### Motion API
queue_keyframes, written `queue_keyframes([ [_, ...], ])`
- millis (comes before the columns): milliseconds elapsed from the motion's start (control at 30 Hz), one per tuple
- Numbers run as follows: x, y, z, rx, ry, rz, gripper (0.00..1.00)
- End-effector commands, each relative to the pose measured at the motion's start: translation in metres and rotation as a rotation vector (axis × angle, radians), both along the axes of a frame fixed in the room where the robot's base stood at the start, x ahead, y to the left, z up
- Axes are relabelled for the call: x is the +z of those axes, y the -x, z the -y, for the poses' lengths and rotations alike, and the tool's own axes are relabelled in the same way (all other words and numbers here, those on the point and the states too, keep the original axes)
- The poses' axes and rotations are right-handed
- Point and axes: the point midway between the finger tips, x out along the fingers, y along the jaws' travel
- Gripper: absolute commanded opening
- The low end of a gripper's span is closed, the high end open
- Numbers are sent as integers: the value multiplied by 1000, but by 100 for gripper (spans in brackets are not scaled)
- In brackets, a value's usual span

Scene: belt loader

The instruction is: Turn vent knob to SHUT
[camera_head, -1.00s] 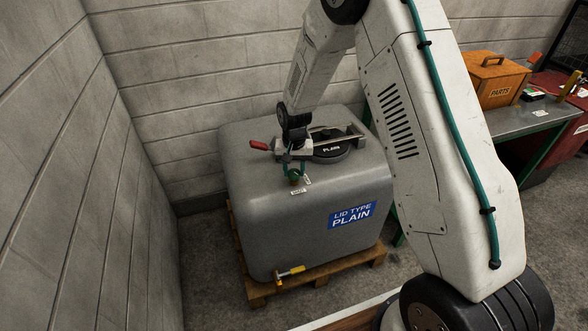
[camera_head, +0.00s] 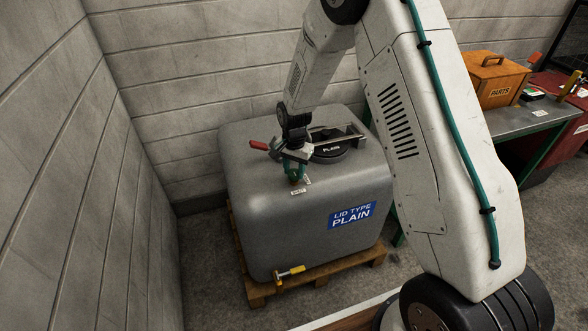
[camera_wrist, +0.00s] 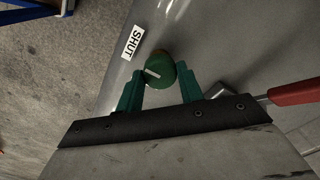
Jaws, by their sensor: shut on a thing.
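The green vent knob (camera_wrist: 159,68), with a white pointer line, sits between the green fingertips of my gripper (camera_wrist: 160,84). The gripper is shut on it. The pointer line slants toward the left of the wrist view, and its end does not line up squarely with the white SHUT label (camera_wrist: 133,42) at the upper left of the knob. In the head view my gripper (camera_head: 296,170) reaches down to the knob on top of the grey tank (camera_head: 255,215), and it partly hides the knob. The SHUT label (camera_head: 298,192) lies just in front of it.
A yellow-handled valve (camera_head: 290,271) is low on the tank, which stands on a wooden pallet (camera_head: 258,291). Block walls stand left and behind.

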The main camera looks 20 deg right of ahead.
Motion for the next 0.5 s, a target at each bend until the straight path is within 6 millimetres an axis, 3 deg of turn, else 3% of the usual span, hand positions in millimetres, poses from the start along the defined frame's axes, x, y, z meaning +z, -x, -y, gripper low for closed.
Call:
queue_keyframes([
  [267,0,0,-1,-1,-1,-1,14],
  [300,0,0,-1,0,-1,-1,48],
  [333,0,0,-1,0,-1,-1,56],
  [500,0,0,0,0,0,0,59],
])
